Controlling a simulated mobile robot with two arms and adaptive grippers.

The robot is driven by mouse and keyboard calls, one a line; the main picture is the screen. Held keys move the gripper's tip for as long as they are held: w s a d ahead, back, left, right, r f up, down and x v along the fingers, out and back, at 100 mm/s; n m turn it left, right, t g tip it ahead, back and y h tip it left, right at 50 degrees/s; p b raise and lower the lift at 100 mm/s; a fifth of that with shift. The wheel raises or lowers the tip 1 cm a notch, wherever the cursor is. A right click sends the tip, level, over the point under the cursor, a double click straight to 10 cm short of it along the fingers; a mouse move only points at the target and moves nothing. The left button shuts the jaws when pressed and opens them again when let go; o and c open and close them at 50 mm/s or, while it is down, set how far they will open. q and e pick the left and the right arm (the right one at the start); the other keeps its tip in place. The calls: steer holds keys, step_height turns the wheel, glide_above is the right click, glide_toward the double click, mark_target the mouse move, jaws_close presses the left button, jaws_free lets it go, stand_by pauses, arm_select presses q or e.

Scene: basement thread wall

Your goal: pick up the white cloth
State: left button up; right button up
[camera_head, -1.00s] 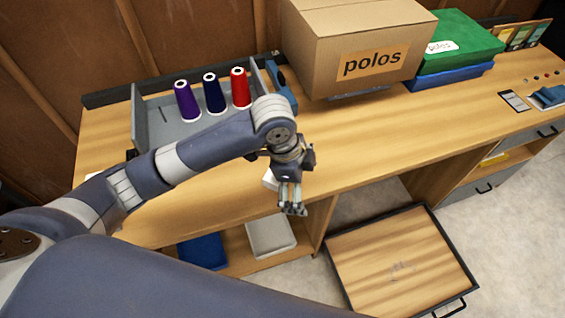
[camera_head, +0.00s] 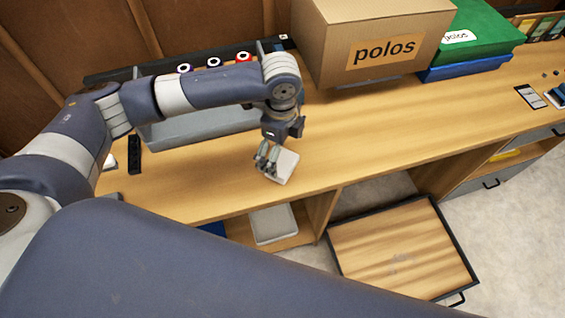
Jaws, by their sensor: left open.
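The white cloth (camera_head: 286,166) looks like a small, flat folded square on the wooden worktop, near its front edge. My left gripper (camera_head: 267,161) points down at the cloth's left side, with its fingers open. The fingers cover part of the cloth's left edge; I cannot tell whether they touch it. My right gripper is not in view.
A cardboard box (camera_head: 372,40) marked "polos" stands behind and to the right, beside stacked green (camera_head: 478,32) and blue (camera_head: 470,66) boxes. Thread spools (camera_head: 243,57) stand behind my left arm. A drawer (camera_head: 400,250) is pulled out below. The worktop right of the cloth is clear.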

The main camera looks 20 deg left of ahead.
mark_target(280, 161)
arm_select(q)
step_height(280, 161, down, 4)
steer(key=shift+a+r, duration=0.1)
steer(key=shift+f, duration=0.5)
steer(key=c, duration=1.1)
steer(key=shift+c, duration=0.2)
steer(key=shift+r, duration=0.1)
steer(key=shift+r, duration=0.45)
step_height(280, 161, up, 2)
steer(key=shift+r, duration=0.1)
steer(key=s+d+r, duration=0.1)
steer(key=s+d, duration=0.1)
steer(key=s, duration=0.5)
steer(key=s+d+b, duration=0.1)
steer(key=s+d, duration=0.1)
steer(key=s, duration=0.6)
steer(key=shift+s+d+r+b, duration=0.2)
steer(key=shift+d+r+b, duration=0.1)
steer(key=shift+r, duration=0.1)
